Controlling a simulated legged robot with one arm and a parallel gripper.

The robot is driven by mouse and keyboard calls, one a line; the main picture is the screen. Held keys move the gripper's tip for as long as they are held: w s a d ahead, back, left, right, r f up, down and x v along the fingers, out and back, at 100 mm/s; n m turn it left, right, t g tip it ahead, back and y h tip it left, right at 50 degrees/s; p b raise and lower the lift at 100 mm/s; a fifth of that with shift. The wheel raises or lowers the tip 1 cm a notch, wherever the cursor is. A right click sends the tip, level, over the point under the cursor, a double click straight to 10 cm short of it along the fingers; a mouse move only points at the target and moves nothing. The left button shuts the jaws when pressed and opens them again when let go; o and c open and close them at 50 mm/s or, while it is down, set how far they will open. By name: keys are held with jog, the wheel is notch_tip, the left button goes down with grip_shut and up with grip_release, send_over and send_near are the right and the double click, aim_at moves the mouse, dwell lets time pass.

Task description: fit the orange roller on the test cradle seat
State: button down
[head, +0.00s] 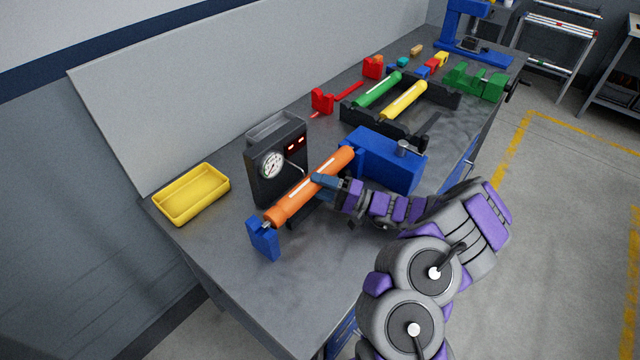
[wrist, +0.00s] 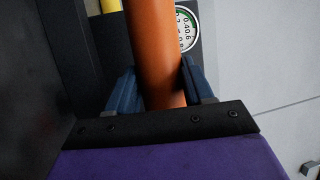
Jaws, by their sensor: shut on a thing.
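The orange roller (head: 292,201) lies at a slant over the near half of the bench, in front of the gauge box. My gripper (head: 326,181) is shut around its middle; in the wrist view the roller (wrist: 156,50) runs between the two blue fingers (wrist: 155,90). The test cradle shows as a small blue end block (head: 263,240) at the roller's near end and a larger blue block (head: 389,160) at its far end. The roller's ends are at or just above these blocks; whether it rests in the seat cannot be told.
A black gauge box (head: 278,165) stands close behind the roller. A yellow tray (head: 192,194) is at the left. A dark rack (head: 374,123) with green (head: 378,91) and yellow (head: 404,100) rollers lies farther back. Red blocks and a green vise (head: 476,82) stand beyond. The near bench corner is clear.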

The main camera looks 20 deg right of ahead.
grip_release()
dwell(0.5)
jog(key=shift+r+p, duration=1.2)
jog(key=shift+r, duration=2.8)
